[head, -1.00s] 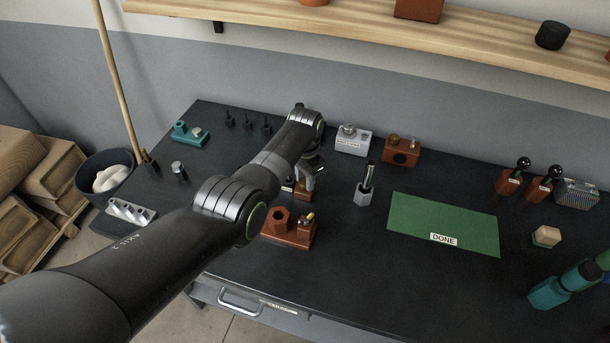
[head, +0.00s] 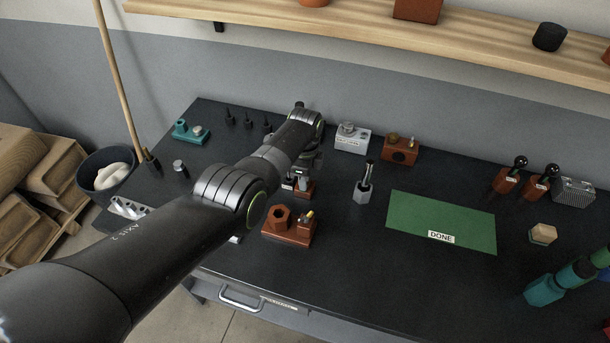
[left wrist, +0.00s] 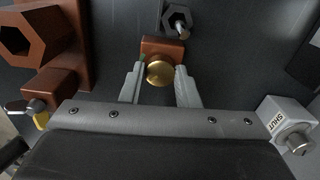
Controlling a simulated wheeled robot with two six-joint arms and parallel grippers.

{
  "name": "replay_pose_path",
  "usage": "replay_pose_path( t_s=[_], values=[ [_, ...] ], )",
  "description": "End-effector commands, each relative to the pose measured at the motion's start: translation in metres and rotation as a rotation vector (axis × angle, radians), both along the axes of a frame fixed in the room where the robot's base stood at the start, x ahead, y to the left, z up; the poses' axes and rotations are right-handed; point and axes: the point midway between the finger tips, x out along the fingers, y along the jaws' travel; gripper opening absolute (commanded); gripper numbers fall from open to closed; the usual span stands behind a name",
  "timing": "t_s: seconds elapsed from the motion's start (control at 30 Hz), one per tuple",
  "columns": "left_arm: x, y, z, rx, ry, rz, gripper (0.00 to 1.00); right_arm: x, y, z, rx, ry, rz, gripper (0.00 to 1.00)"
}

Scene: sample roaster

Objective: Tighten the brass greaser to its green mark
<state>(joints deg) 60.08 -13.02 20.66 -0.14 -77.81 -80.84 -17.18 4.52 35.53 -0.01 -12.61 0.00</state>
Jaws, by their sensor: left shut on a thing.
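The brass greaser (left wrist: 160,74) shows in the left wrist view as a round gold cap on a red-brown block (left wrist: 160,47). My left gripper (left wrist: 160,88) has one finger on each side of the cap and is shut on it. In the head view the block (head: 305,189) stands mid-bench below my left wrist, and my left gripper (head: 303,175) is mostly hidden by the arm. My right gripper is not in view.
A brown block with a hex socket (head: 281,218) stands in front of the greaser. A grey hex holder (head: 363,193) with a dark tool is to its right. Grey (head: 352,139) and brown (head: 400,152) blocks stand behind. The green DONE mat (head: 440,218) is clear.

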Motion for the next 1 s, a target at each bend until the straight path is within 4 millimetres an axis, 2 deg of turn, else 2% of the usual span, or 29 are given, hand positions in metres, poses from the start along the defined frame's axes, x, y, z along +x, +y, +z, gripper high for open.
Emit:
replay_pose_path(
  t_s=[0.5,0.73,1.0],
  values=[
    [0.0012,-0.0004,0.0020,-0.002,-0.005,-0.451,0.06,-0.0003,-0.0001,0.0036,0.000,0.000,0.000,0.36],
    [0.0012,-0.0003,0.0019,-0.001,-0.005,-0.577,0.06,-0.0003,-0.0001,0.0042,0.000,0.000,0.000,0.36],
    [0.0012,-0.0003,0.0019,-0.001,-0.005,-0.645,0.06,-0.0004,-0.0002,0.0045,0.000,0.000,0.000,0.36]
  ],
)
